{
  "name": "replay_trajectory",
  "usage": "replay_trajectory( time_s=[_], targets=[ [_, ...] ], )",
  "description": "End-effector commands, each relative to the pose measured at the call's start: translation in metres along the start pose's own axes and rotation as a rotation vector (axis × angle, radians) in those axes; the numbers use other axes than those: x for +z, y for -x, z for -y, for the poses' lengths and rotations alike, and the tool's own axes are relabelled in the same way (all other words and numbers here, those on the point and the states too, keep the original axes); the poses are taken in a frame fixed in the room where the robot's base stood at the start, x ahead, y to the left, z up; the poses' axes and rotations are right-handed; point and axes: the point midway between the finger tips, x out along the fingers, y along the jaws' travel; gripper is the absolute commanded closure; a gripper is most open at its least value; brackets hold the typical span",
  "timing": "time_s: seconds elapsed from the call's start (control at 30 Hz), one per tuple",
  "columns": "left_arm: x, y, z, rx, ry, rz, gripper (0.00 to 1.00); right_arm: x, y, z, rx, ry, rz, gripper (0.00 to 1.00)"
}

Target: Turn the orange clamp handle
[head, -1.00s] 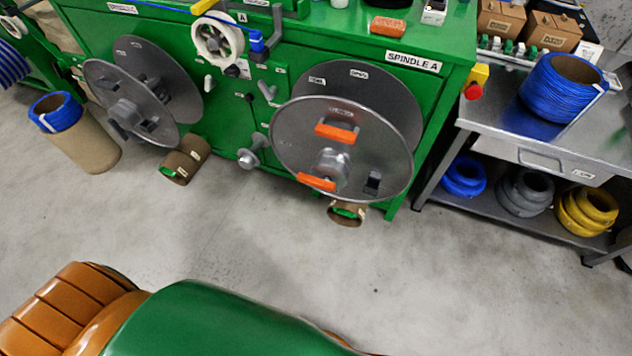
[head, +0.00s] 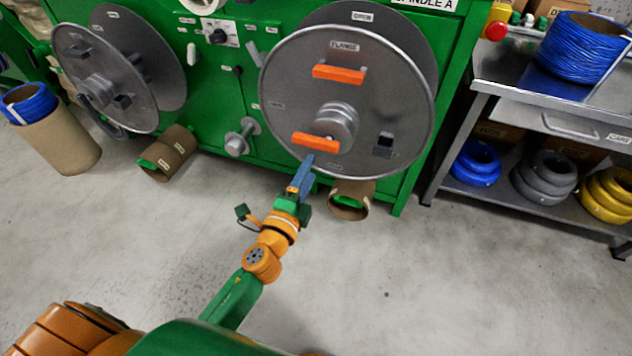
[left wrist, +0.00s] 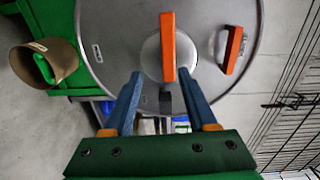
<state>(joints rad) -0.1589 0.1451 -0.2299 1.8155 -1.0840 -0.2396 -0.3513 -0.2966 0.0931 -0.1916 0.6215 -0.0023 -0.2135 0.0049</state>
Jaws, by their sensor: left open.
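The orange clamp handle (head: 316,142) is a bar in front of the hub (head: 339,120) of the right-hand grey spindle disc (head: 290,95). A second orange bar (head: 338,74) sits higher on the same disc. My left gripper (head: 303,170) is just below the clamp handle, pointing up at it. In the left wrist view the gripper (left wrist: 162,80) is open, with blue fingers apart and nothing between their tips. The clamp handle (left wrist: 168,45) stands upright there, its lower end close to the gap between the fingertips. I cannot tell whether they touch. My right gripper is out of view.
A cardboard tube (head: 351,200) lies below the disc. Another tube (head: 168,153) lies left. A metal bench (head: 510,85) with cable coils stands right. A red stop button (head: 495,30) is at the green machine's right edge. Grey floor in front is clear.

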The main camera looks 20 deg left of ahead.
Motion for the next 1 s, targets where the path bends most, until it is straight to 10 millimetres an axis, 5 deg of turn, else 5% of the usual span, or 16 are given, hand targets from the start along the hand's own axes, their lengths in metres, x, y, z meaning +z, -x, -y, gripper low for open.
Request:
replay_trajectory(
  time_s=[0.13,0.4,0.73,0.93,1.0],
  targets=[
    [-0.001,-0.020,0.016,-0.040,-0.032,-0.002,0.43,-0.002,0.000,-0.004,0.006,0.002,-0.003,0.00],
    [-0.001,-0.065,0.015,-0.035,-0.027,-0.001,0.43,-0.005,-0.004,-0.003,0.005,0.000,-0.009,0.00],
    [-0.001,-0.071,0.015,-0.032,-0.024,-0.001,0.43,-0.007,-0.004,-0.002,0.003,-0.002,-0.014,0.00],
    [-0.001,-0.071,0.015,-0.032,-0.024,-0.001,0.96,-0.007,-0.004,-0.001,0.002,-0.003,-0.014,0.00],
    [-0.001,-0.071,0.015,-0.032,-0.024,-0.001,1.00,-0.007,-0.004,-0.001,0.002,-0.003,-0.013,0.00]
  ],
)
